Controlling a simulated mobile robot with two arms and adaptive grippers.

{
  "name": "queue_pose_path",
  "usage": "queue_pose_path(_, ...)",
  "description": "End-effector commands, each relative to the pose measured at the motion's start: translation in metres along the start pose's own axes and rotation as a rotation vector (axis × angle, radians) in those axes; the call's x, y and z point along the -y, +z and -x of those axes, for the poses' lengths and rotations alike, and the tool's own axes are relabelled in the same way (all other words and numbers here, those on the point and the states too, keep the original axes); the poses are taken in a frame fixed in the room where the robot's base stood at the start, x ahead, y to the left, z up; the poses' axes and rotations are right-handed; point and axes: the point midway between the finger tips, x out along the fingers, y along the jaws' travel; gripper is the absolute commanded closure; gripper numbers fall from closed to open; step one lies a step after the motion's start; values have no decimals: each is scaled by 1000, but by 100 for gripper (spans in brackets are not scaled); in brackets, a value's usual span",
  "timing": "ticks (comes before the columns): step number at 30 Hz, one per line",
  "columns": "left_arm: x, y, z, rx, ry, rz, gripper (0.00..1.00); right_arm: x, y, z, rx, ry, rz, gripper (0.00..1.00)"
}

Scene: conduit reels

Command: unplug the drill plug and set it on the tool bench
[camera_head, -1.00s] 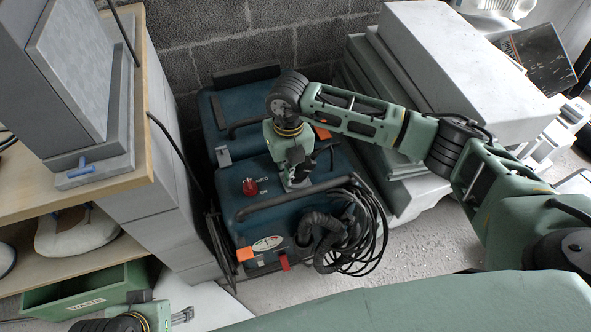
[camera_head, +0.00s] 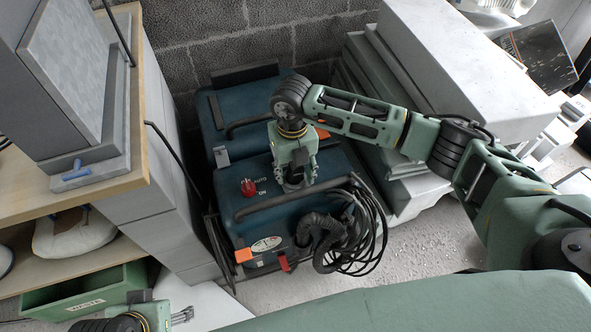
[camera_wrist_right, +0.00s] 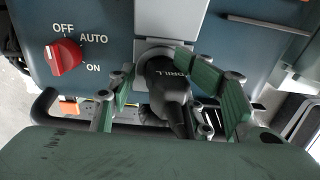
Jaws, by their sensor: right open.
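The black drill plug (camera_wrist_right: 165,88), lettered DRILL, sits in a round socket (camera_wrist_right: 153,52) on the blue machine (camera_head: 262,205). In the head view my gripper mostly hides it. My right gripper (camera_head: 295,178) is open above the machine's top. In the right wrist view its green finger pads (camera_wrist_right: 175,88) stand on either side of the plug, with gaps visible. My left gripper (camera_head: 182,314) is at the bottom left edge of the head view, apart from the machine; its opening is unclear. A wood-topped bench (camera_head: 135,183), perhaps the tool bench, stands at the left.
A red OFF/AUTO/ON knob (camera_wrist_right: 63,57) is beside the plug. A dark handle bar (camera_head: 285,202) and a corrugated hose with coiled cable (camera_head: 345,235) are close by. Grey slabs (camera_head: 470,90) are stacked right. A green bin (camera_head: 85,291) is below the bench.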

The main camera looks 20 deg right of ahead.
Motion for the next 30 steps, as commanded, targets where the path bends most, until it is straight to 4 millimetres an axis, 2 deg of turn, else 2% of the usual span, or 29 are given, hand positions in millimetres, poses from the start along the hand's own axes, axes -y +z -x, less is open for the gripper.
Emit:
queue_pose_path(4, 0, 0, 0, 0, 0, 0, 38, 0, -1, 1, -3, 0, 1, 38)
queue_pose_path(17, 0, 0, 0, 0, 0, 0, 38, -2, 0, 5, 1, 5, 2, 38)
queue_pose_path(22, 0, 0, 0, 0, 0, 0, 38, -2, 1, 28, 5, 5, 2, 38)
queue_pose_path(30, 0, 0, 0, 0, 0, 0, 38, -2, 1, 86, 4, 5, 2, 38)
